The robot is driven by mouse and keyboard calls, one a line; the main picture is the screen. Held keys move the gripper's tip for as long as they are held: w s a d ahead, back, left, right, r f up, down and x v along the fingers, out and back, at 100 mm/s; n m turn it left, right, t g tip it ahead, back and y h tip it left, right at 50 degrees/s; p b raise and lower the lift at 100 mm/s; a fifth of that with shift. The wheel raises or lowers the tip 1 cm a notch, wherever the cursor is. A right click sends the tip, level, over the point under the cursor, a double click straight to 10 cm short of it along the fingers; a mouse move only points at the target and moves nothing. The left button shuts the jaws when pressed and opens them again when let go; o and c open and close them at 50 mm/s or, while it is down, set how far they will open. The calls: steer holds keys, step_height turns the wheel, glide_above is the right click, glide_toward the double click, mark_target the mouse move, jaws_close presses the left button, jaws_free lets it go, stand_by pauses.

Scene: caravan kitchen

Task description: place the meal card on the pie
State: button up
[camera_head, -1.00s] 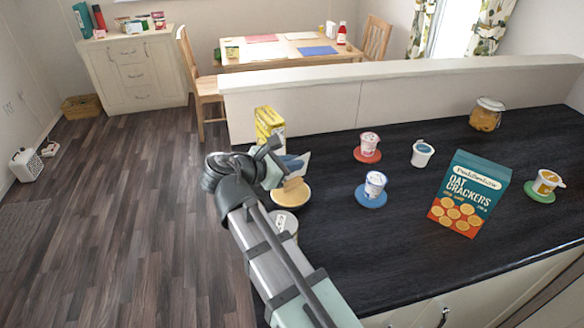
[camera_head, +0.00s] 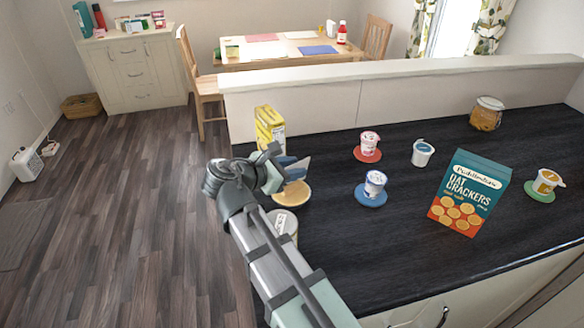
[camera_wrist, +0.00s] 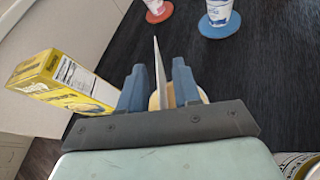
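The pie (camera_head: 293,196) is a round, pale golden disc near the counter's left end. It shows partly behind my fingers in the wrist view (camera_wrist: 154,102). The meal card (camera_head: 300,166) is thin and pale, standing on edge above or on the pie; I cannot tell if it touches. In the wrist view the card (camera_wrist: 161,72) is nearly edge-on and leans between my fingers. My gripper (camera_wrist: 160,88) has its blue fingers apart, with a gap showing between the left finger and the card. In the head view my gripper (camera_head: 290,168) is over the pie's far side.
A yellow box (camera_head: 269,128) stands close behind my gripper, and a can (camera_head: 284,222) stands just in front of the pie. Yogurt cups on red (camera_head: 368,156) and blue (camera_head: 371,199) coasters and a cracker box (camera_head: 468,194) are to the right. Dark counter between is clear.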

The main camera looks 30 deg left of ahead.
steer(key=shift+r, duration=0.2)
steer(key=v, duration=1.2)
